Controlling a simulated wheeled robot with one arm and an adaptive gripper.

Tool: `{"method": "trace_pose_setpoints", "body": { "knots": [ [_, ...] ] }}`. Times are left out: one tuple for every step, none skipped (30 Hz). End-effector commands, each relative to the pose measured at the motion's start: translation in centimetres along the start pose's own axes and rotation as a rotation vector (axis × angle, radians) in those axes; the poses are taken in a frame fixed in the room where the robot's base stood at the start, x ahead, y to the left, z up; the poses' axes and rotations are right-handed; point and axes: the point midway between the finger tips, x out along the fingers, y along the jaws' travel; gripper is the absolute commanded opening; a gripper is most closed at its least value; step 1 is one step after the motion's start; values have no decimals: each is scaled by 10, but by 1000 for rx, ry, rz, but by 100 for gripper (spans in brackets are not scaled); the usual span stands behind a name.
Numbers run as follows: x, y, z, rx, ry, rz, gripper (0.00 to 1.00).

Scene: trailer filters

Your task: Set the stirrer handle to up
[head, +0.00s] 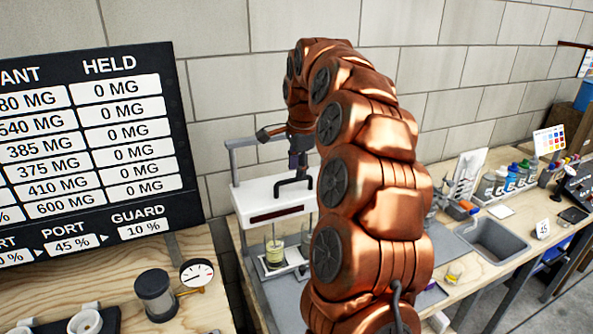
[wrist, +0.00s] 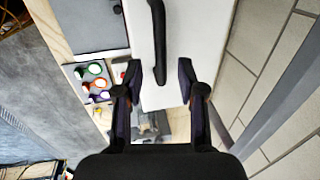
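The stirrer is a white housing (head: 258,193) on a grey stand in front of the wall, left of my copper arm in the head view. A black bar handle (wrist: 157,35) runs along its white face in the wrist view. In the head view a dark bracket shape that looks like the handle (head: 291,183) shows on the housing, just below my gripper (head: 300,155). In the wrist view my gripper (wrist: 160,78) is open, one finger on each side of the handle's near end. Gaps show between fingers and bar. My arm hides the housing's right side.
Beakers with rods (head: 275,250) stand on a small tray under the housing. A dark board with number rows (head: 95,150) stands at the left. A gauge (head: 196,273) and dark cylinder (head: 155,293) sit on the wooden bench. A sink (head: 492,240) and bottles are to the right.

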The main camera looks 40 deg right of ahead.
Motion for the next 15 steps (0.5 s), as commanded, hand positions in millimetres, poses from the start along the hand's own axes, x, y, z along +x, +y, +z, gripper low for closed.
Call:
{"method": "trace_pose_setpoints", "body": {
  "knots": [
    [4,0,0,0,0,3,39],
    [6,0,0,0,0,1,39],
    [9,-1,0,0,1,-1,39],
    [11,-1,0,0,1,-2,39],
    [13,-1,0,0,1,-2,39],
    [16,-1,0,0,0,-1,39],
    [18,0,0,0,0,0,39],
    [19,0,0,0,0,0,39],
    [20,0,0,0,0,0,39],
    [21,0,0,0,0,0,39],
    [22,0,0,0,0,0,39],
    [23,0,0,0,0,0,39],
    [23,0,0,0,0,-1,39],
    [23,0,0,0,0,-1,39],
    [23,0,0,0,0,-1,39]
  ]
}}
